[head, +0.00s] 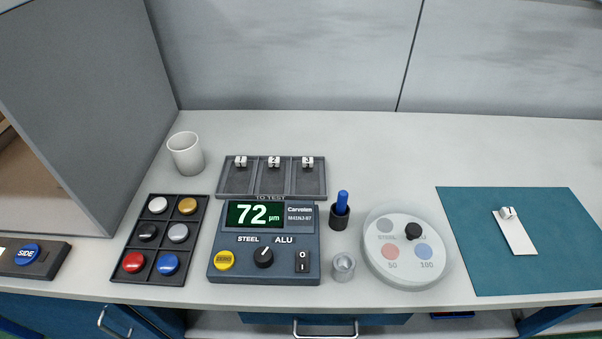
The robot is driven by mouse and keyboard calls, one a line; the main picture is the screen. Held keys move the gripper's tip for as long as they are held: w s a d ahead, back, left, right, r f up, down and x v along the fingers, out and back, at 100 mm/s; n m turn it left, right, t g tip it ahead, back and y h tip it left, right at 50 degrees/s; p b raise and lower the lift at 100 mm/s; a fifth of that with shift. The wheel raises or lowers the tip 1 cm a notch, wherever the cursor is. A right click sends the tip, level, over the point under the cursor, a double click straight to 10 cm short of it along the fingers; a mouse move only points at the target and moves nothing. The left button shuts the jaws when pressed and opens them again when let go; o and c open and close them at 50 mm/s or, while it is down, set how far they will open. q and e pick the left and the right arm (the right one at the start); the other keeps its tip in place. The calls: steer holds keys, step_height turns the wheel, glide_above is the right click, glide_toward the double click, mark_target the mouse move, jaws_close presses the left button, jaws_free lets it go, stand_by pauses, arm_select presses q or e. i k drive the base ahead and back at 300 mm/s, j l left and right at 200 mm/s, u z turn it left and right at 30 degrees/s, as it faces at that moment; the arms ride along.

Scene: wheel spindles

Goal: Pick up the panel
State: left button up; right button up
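A flat white panel (514,236) lies on the teal mat (465,262) at the right, slightly turned. A small white tag-like block (507,213) sits at its far end; its marking is too small to read. A grey tray (221,182) marked TO TEST stands at the back middle, with white tags numbered 1 (240,161), 2 (274,161) and 3 (307,162) in its three compartments. I cannot tell whether grey panels lie under those tags. Neither of my grippers is in view.
A gauge (265,243) reading 72 µm stands at the middle, beside a button tray (153,216). A white cup (186,153), a dark holder with a blue pen-like thing (341,205), a small metal cup (343,267) and a round dial plate (405,280) stand around.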

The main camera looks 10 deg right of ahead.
mark_target(515, 236)
steer(key=z, duration=0.4)
steer(key=l+z, duration=0.1)
steer(key=z, duration=0.7)
steer(key=i+z, duration=0.1)
steer(key=z, duration=0.7)
steer(key=l+u, duration=0.2)
steer(key=l, duration=0.95)
